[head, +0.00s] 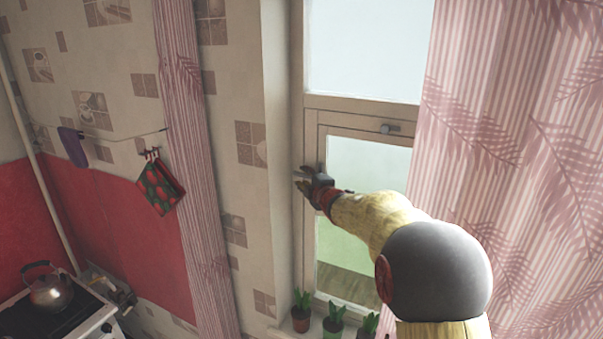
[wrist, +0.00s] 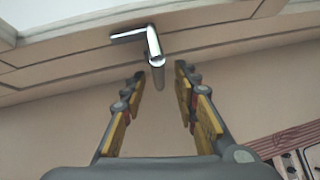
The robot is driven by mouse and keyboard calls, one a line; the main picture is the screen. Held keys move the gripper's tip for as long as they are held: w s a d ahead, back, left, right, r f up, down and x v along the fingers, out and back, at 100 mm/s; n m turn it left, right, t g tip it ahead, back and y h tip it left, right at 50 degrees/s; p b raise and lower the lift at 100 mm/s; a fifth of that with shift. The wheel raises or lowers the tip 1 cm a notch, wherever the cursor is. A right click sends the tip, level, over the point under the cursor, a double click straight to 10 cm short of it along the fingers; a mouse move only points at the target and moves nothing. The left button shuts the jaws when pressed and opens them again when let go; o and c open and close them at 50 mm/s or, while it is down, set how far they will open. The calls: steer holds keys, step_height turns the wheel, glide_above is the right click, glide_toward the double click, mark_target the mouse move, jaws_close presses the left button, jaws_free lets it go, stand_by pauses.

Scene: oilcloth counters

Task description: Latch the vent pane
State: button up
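The window has an upper pane (head: 365,45) and a lower framed pane (head: 355,240); I cannot tell which is the vent pane. My gripper (head: 306,181) is at the left stile of the lower pane in the head view. In the wrist view a shiny bent metal handle (wrist: 153,42) is fixed to the pale frame. Its free end points toward the space between the fingertips of my gripper (wrist: 159,75), which is open. The fingers show no clear contact with it. My arm hides part of the lower pane.
A pink leaf-patterned curtain (head: 510,150) hangs close on the right, and a narrow one (head: 190,130) on the left. Potted plants (head: 333,325) stand on the sill below. A kettle (head: 50,290) sits on the stove at lower left.

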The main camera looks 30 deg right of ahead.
steer(key=shift+w+d+f, duration=0.15)
steer(key=shift+w, duration=1)
steer(key=shift+c, duration=0.7)
jaws_close()
